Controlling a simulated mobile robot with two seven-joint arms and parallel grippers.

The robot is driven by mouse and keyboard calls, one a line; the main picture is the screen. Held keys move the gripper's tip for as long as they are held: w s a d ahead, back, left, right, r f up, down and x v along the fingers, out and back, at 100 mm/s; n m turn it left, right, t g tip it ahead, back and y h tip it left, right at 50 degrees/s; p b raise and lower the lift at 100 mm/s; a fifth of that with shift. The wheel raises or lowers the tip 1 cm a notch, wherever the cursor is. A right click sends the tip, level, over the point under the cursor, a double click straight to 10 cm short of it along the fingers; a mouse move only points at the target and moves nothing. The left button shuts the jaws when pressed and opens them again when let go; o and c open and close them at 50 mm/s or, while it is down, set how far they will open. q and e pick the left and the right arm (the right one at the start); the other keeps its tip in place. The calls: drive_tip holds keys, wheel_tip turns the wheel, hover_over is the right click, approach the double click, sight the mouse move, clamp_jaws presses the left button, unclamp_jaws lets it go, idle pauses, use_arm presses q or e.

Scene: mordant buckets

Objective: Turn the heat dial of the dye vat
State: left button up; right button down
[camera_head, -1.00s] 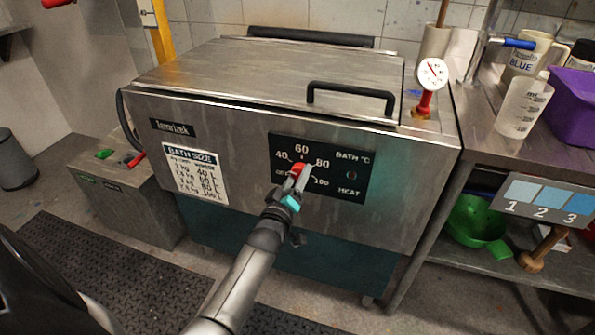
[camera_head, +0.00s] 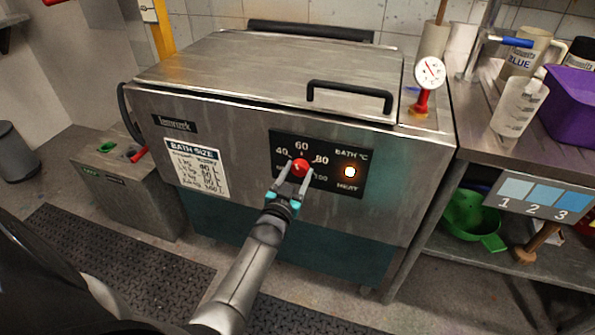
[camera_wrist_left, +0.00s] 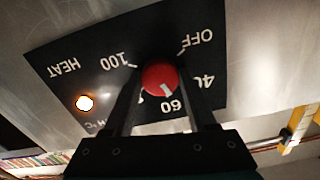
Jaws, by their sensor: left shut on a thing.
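The dye vat (camera_head: 290,95) is a large steel box with its lid down. Its black panel (camera_head: 340,152) carries the red heat dial (camera_head: 301,168), ringed by OFF, 40, 60, 80 and 100. The heat lamp (camera_head: 350,172) glows and is also bright in the left wrist view (camera_wrist_left: 84,103). My left gripper (camera_head: 297,177) is shut on the dial, one finger on each side. In the left wrist view the dial (camera_wrist_left: 160,78) sits between the fingers, its white pointer towards 60. The left finger hides the 80 there. My right gripper is not in view.
A black handle (camera_head: 350,96) sticks out at the lid's front edge. A thermometer (camera_head: 429,74) stands at the vat's right corner. The bench at right holds a beaker (camera_head: 519,106) and purple tub (camera_head: 577,97). A steel box (camera_head: 120,185) stands at left.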

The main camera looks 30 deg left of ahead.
use_arm(q)
drive_tip(key=m, duration=0.4)
drive_tip(key=shift+m, duration=1.3)
drive_tip(key=m, duration=0.2)
drive_tip(key=shift+m+b, duration=0.3)
drive_tip(key=shift+b, duration=0.05)
drive_tip(key=shift+m, duration=0.9)
drive_tip(key=m+b, duration=0.1)
drive_tip(key=m, duration=0.2)
drive_tip(key=shift+m+b, duration=0.35)
drive_tip(key=shift+m, duration=0.45)
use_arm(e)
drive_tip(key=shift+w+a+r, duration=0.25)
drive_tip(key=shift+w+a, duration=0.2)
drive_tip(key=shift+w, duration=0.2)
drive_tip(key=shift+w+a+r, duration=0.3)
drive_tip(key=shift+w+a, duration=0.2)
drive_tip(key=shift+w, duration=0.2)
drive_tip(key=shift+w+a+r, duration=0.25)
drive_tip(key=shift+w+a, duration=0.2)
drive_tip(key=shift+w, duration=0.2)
